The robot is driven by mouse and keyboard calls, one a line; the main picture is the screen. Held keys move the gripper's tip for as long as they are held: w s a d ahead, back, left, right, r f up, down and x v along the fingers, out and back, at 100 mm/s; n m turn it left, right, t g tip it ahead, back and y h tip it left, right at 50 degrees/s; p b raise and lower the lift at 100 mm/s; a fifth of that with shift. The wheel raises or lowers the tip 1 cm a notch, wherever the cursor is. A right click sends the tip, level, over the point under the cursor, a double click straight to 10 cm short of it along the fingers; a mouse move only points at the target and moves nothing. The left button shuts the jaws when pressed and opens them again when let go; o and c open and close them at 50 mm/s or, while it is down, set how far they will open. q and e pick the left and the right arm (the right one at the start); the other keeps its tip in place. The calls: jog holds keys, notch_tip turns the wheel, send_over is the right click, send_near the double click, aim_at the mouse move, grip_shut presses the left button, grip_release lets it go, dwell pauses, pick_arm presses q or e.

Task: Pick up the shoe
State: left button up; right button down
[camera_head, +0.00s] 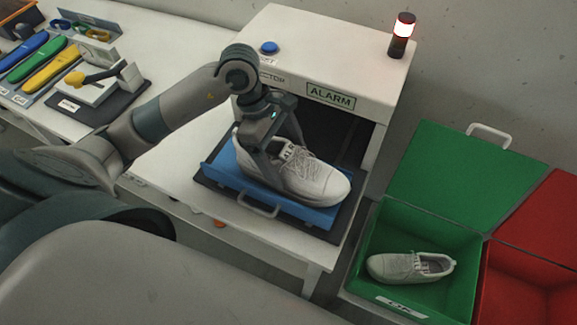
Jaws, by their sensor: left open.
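A white lace-up shoe (318,183) sits on a blue tray (229,171) at the mouth of the white detector box, its toe toward the lower right. My left gripper (282,170) points down over the shoe, its open fingers around the shoe's middle. One finger shows across the near side; the far finger is partly hidden, and I cannot tell whether they touch the shoe. A second white shoe (405,266) lies in the green bin. My right gripper is not in view.
The detector box (330,40) carries a lit red-and-white alarm lamp (402,34) and a blue button (269,47). The green bin (440,235) and red bin (520,280) stand at right. Several coloured tools and a small fixture (103,84) occupy the left table.

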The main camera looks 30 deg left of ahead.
aim_at(293, 154)
pick_arm(q)
jog(key=shift+d+f, duration=0.3)
jog(key=shift+f, duration=0.3)
jog(key=shift+c, duration=0.7)
jog(key=c, duration=1.1)
jog(key=shift+r, duration=0.1)
jog(key=shift+w+r+b, duration=0.1)
jog(key=shift+r+b, duration=0.3)
jog(key=shift+r, duration=0.25)
jog(key=r, duration=0.1)
jog(key=r+b, duration=0.1)
jog(key=r, duration=0.1)
jog(key=shift+d, duration=0.4)
jog(key=s+d+r+b, duration=0.3)
jog(key=d+r, duration=0.3)
jog(key=d, duration=0.4)
jog(key=shift+d+r, duration=0.25)
jog(key=shift+r, duration=0.05)
